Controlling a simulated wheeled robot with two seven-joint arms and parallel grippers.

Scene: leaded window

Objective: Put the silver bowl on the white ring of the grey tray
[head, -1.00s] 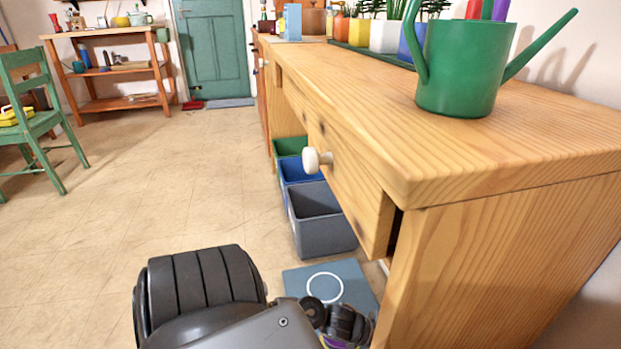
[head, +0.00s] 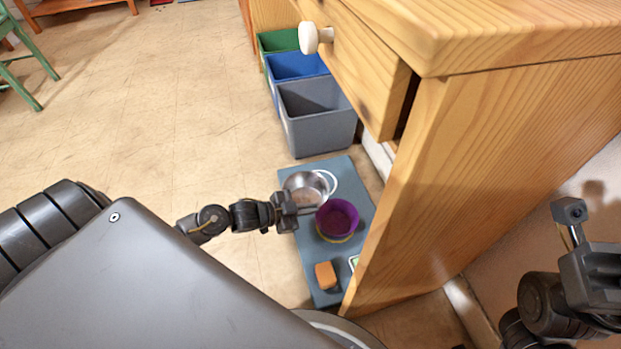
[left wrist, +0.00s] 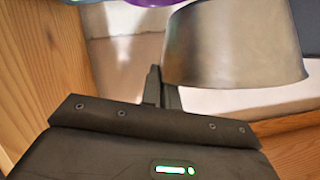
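The silver bowl (head: 306,187) is upright over the far end of the grey tray (head: 309,258), which lies on the floor. The white ring (head: 335,184) shows only past the bowl's right side; the bowl hides the rest. My left gripper (head: 287,210) is at the bowl's near left rim. In the left wrist view the silver bowl (left wrist: 235,45) is right against the narrow fingers (left wrist: 163,88), which look shut on its rim. I cannot tell whether the bowl touches the tray. My right gripper (head: 570,212) is at the right, away from the tray; its opening is unclear.
A purple bowl (head: 338,217) stands close to the silver bowl on the tray. An orange block (head: 325,275) lies at the near end. The wooden bench (head: 440,170) borders the tray on the right; a grey bin (head: 318,125) stands behind it. Floor at left is clear.

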